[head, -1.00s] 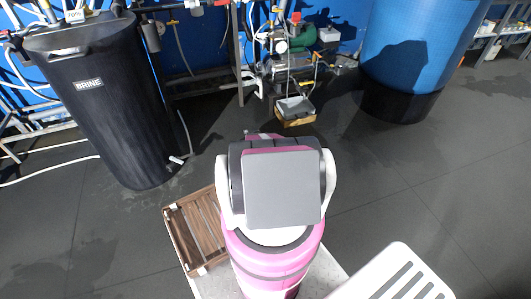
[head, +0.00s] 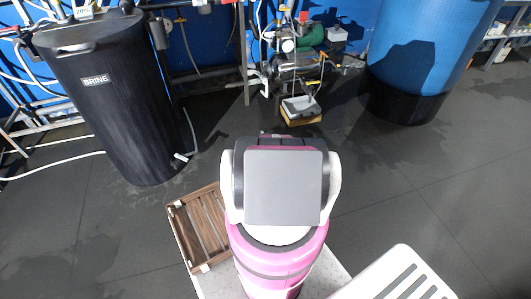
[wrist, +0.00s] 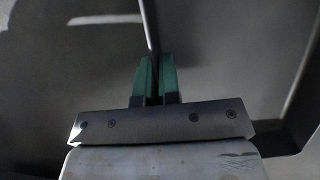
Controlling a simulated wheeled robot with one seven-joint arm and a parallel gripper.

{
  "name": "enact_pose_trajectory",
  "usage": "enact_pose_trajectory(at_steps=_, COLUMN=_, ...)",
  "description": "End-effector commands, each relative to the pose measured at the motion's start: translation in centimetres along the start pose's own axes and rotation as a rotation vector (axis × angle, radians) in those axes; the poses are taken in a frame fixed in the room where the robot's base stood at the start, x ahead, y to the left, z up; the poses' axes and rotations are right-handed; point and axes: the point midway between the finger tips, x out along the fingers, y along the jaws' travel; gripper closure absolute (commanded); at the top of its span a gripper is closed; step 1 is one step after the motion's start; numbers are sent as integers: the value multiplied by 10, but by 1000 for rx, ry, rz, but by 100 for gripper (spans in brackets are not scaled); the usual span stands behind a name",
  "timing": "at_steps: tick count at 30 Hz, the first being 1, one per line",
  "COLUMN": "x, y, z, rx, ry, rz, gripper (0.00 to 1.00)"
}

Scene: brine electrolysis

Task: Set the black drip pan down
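In the wrist view my gripper (wrist: 156,80) has its two green fingertips close together on a thin dark wall. That wall runs upward between them, with broad dark grey surfaces on both sides. I take this to be the black drip pan (wrist: 215,60), seen too close to show its whole outline. A light patch lies on the surface at upper left, and a pale edge shows at right. In the head view neither my gripper nor the held pan can be made out; my own body fills the middle. Whether the pan touches anything below cannot be told.
A black brine tank (head: 110,105) stands at left and a blue tank (head: 425,50) at right. A small grey tray (head: 300,107) on a yellowish base sits by the pump equipment (head: 300,55). A slatted wooden crate (head: 203,230) is beside me. Dark floor (head: 420,185) is clear at right.

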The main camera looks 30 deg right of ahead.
Motion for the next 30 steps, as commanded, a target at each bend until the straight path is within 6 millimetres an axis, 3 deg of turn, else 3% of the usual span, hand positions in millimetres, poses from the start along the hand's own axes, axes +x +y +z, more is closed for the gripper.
enact_pose_trajectory(at_steps=13, x=10, y=0, z=-4, rx=0, ry=0, rz=0, gripper=100)
enact_pose_trajectory(at_steps=15, x=10, y=0, z=-4, rx=1, ry=0, rz=0, gripper=76)
enact_pose_trajectory(at_steps=16, x=10, y=0, z=-4, rx=1, ry=0, rz=0, gripper=70)
enact_pose_trajectory(at_steps=30, x=0, y=1, z=-3, rx=1, ry=0, rz=0, gripper=70)
